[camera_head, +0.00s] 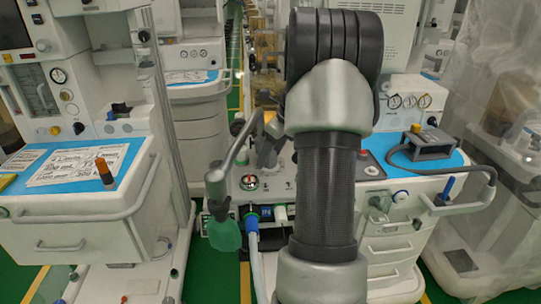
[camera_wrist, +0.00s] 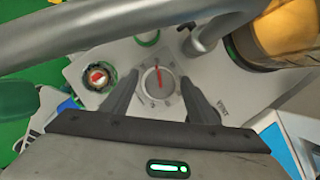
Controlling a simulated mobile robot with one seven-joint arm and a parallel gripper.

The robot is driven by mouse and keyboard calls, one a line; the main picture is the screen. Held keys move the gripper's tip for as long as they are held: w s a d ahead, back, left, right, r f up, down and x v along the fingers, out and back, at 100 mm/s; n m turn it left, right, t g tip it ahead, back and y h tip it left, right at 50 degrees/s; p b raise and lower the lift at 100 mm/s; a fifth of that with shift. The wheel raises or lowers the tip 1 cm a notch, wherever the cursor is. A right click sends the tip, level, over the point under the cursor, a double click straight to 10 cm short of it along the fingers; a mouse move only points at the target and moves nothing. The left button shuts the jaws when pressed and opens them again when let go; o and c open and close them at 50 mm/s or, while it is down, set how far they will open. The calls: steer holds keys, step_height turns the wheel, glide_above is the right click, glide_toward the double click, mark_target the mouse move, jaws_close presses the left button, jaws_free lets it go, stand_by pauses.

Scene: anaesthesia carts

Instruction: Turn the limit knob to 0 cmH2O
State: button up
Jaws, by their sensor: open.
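The limit knob (camera_wrist: 160,80) shows in the wrist view as a round grey-white dial on a pale panel. A red pointer line on it runs nearly straight up the picture, leaning slightly left at its top. My gripper (camera_wrist: 159,86) is open, with one dark finger on the left of the knob and the other on the right. The fingers appear apart from the knob; their height above it is unclear. Printed lettering lies to the right of the knob, partly by the right finger. In the head view my arm hides the gripper and knob.
A gauge with a red centre (camera_wrist: 98,77) sits left of the knob. A thick grey tube (camera_wrist: 120,28) crosses the top of the wrist view, near an amber canister (camera_wrist: 288,32). A green bag (camera_head: 224,233) hangs at the cart's front left.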

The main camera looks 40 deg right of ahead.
steer(key=c, duration=1)
steer(key=shift+c, duration=0.2)
steer(key=shift+r+p, duration=0.1)
steer(key=shift+p, duration=0.25)
steer(key=n+p, duration=0.1)
steer(key=p, duration=0.1)
steer(key=n+p, duration=0.1)
steer(key=shift+r+n+g+y+p, duration=0.2)
steer(key=shift+n+g+y+p, duration=0.1)
steer(key=shift+n+y+p, duration=0.1)
steer(key=n+g+y+p, duration=0.1)
steer(key=n+p, duration=0.2)
steer(key=p, duration=0.1)
steer(key=shift+d+n, duration=0.1)
steer(key=shift+n, duration=0.2)
steer(key=n+g+y+p, duration=0.1)
steer(key=n+p, duration=0.2)
steer(key=shift+w+f+p, duration=0.1)
steer(key=shift+p, duration=0.2)
steer(key=shift+f+n+g+p, duration=0.15)
steer(key=shift+n+g+p, duration=0.7)
steer(key=shift+n, duration=1.15)
